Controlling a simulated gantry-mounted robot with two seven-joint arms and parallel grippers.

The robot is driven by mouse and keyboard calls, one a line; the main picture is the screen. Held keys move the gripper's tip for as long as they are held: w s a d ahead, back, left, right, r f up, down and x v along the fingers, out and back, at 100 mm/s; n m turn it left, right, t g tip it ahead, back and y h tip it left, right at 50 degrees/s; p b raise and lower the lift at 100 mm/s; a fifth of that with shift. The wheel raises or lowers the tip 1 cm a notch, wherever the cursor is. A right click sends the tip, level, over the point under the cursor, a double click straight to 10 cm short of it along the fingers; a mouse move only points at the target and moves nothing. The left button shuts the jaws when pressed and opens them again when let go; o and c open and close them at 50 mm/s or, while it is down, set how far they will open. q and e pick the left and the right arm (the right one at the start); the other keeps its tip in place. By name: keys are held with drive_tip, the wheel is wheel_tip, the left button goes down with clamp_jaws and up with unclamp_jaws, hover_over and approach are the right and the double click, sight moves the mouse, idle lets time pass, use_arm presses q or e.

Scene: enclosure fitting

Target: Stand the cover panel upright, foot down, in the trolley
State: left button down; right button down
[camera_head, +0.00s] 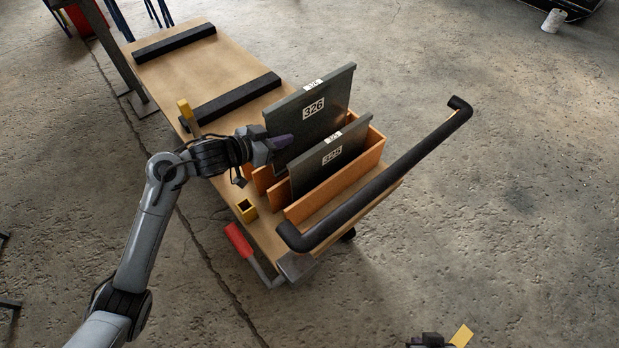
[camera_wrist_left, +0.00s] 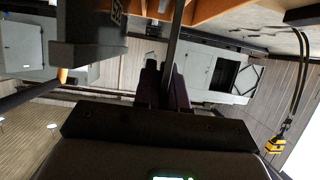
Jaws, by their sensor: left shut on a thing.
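The grey cover panel marked 326 (camera_head: 325,100) stands roughly upright at the orange slotted rack (camera_head: 372,158) on the trolley (camera_head: 225,60). My left gripper (camera_head: 282,142) is shut on its left edge. In the left wrist view the panel (camera_wrist_left: 176,40) is a thin dark strip between the fingers (camera_wrist_left: 166,85). Its top is well above that of a second grey panel marked 325 (camera_head: 338,148), which stands in the rack in front of it. The foot of panel 326 is hidden behind panel 325 and the rack, so I cannot tell whether it is seated.
A thick black handle bar (camera_head: 385,175) runs along the trolley's right end. Two black strips (camera_head: 230,102) cross the bare deck. A yellow post (camera_head: 187,115), yellow socket (camera_head: 246,210) and red-handled lever (camera_head: 238,240) are at the near side. A dark part (camera_head: 428,341) with a yellow piece shows at the bottom edge.

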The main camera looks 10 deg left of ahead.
sight(284, 167)
use_arm(q)
wheel_tip(284, 167, down, 6)
drive_tip(key=b, duration=0.3)
drive_tip(key=shift+w+d+f, duration=0.1)
drive_tip(key=shift+w+f, duration=0.05)
drive_tip(key=shift+f, duration=0.1)
wheel_tip(284, 167, down, 4)
drive_tip(key=shift+f+b, duration=0.25)
drive_tip(key=shift+b, duration=0.9)
drive_tip(key=c, duration=1.7)
unclamp_jaws()
drive_tip(key=shift+f, duration=0.2)
drive_tip(key=shift+o, duration=1.2)
drive_tip(key=shift+r, duration=0.1)
